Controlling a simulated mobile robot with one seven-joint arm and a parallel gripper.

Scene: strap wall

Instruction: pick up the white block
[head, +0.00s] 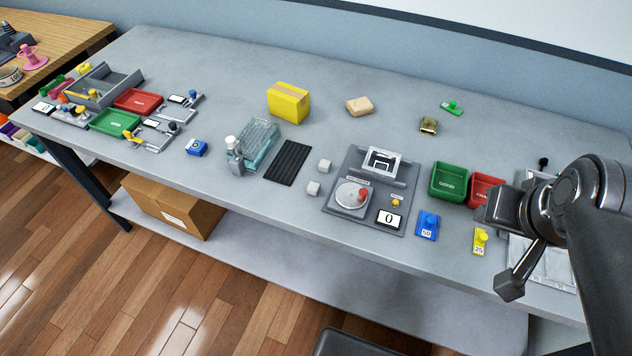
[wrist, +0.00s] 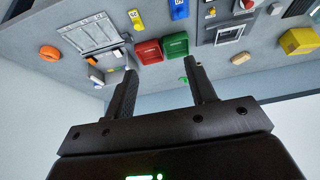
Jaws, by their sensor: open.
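Two small pale cubes, both white to light grey, sit on the grey bench in the head view, between the black ribbed mat and the turntable unit. One white block (head: 324,166) is farther back; the other pale block (head: 313,188) is nearer the front. I cannot tell which of them is meant. A pale cube (wrist: 275,8) also shows at the top right of the wrist view. My gripper (wrist: 159,66) is open and empty, its two dark fingers apart. In the head view my arm is at the right end of the bench, well away from both cubes.
A black mat (head: 288,162), grey turntable unit (head: 342,225), green bin (head: 448,182) and red bin (head: 486,190) line the bench. A blue tag (head: 428,225) and yellow tag (head: 480,241) lie near the front edge. A yellow box (head: 288,103) stands behind. Bench around the cubes is clear.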

